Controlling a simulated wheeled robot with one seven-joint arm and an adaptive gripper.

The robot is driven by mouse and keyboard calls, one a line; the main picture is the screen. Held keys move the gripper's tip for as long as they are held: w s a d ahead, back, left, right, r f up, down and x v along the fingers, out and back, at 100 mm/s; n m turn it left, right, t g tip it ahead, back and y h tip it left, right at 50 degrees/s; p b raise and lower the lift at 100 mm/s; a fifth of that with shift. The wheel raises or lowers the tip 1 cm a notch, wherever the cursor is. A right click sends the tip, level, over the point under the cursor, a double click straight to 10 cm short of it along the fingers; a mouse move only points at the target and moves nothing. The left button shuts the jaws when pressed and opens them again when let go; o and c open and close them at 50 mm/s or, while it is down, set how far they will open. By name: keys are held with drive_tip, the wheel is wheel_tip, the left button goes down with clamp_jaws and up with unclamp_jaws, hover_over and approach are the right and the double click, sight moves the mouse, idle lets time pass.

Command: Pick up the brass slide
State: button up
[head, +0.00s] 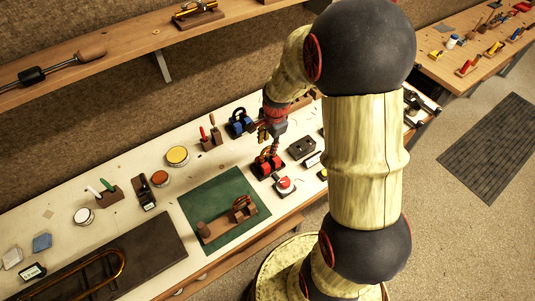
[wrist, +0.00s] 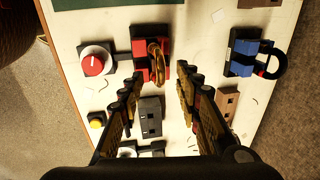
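A small looped brass piece, which looks like the brass slide (wrist: 156,62), stands in a red holder (wrist: 138,45) near the top middle of the wrist view. In the head view the red holder (head: 262,169) stands on the bench, just below my gripper (head: 270,142). In the wrist view my gripper (wrist: 160,85) is open, with a wide empty gap between its two fingers. The brass piece lies beyond the fingertips, roughly in line with that gap. I cannot tell whether anything touches.
A red-topped round item (wrist: 93,64) sits beside the red holder. A blue holder with a dark ring (wrist: 243,57) is on the other side. A dark block (wrist: 150,117) shows between the fingers. A green mat (head: 190,205) and a long brass tube (head: 120,262) lie farther left.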

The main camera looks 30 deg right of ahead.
drive_tip(key=f, duration=0.2)
drive_tip(key=shift+w+f, duration=0.25)
drive_tip(key=shift+f, duration=0.05)
drive_tip(key=c, duration=0.8)
clamp_jaws()
